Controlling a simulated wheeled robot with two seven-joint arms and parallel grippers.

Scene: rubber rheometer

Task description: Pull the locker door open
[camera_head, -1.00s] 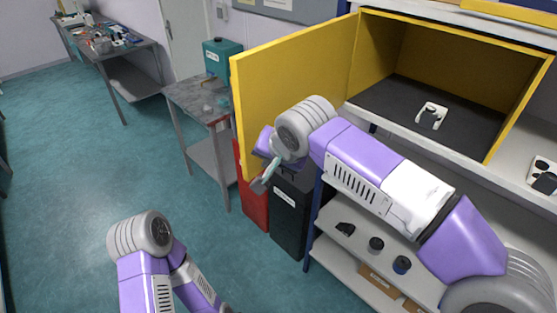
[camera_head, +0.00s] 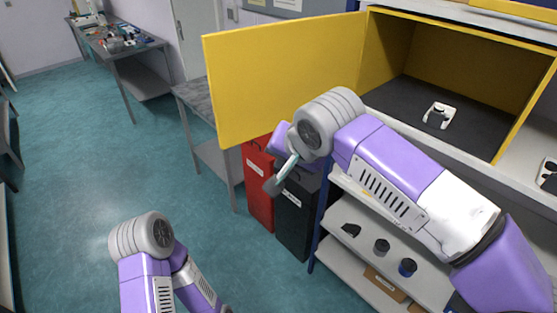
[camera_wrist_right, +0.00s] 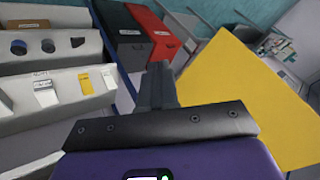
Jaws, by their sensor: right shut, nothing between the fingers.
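The yellow locker door (camera_head: 275,82) stands wide open, swung out to the left of the yellow locker (camera_head: 440,60). The locker's dark floor holds a small white and black item (camera_head: 438,115). My right gripper (camera_head: 272,187) is shut and empty, in front of the door's lower edge and apart from it as far as I can tell. In the right wrist view the shut fingers (camera_wrist_right: 158,82) show beside the yellow door panel (camera_wrist_right: 250,95). My left arm comes in at the bottom left, but its gripper is out of the picture.
A red bin (camera_head: 259,185) and a black bin (camera_head: 296,215) stand below the door. Shelves (camera_head: 340,255) with small parts lie under the locker. A grey side table (camera_head: 200,98) stands behind the door. The floor at left is clear.

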